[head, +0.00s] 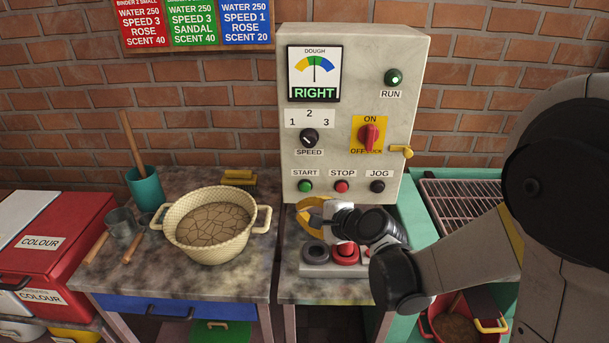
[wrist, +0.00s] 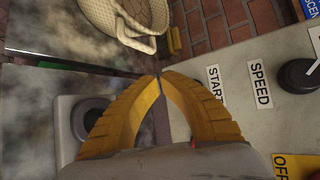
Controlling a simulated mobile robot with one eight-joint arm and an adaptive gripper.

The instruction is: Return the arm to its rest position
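My gripper (head: 303,218) has yellow fingers and sits low in front of the grey control cabinet (head: 352,110), over a small button box (head: 322,270). In the wrist view, the fingertips (wrist: 160,76) meet at a point with nothing held between them. A dark round button (head: 315,250) shows below the fingers; it also shows in the wrist view (wrist: 90,118), left of the fingers. A red button (head: 345,253) sits beside it, partly under my wrist. My arm reaches in from the right, its elbow in front of the rack. I cannot tell whether the fingers touch the cabinet.
A cream basket (head: 178,235) of cracked dough stands on the left worktop, with a teal cup (head: 146,190), metal scoops (head: 123,228) and a brush (head: 240,178). The cabinet's yellow-tipped lever (head: 401,152) sticks out right. A wire rack (head: 460,200) lies behind my arm.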

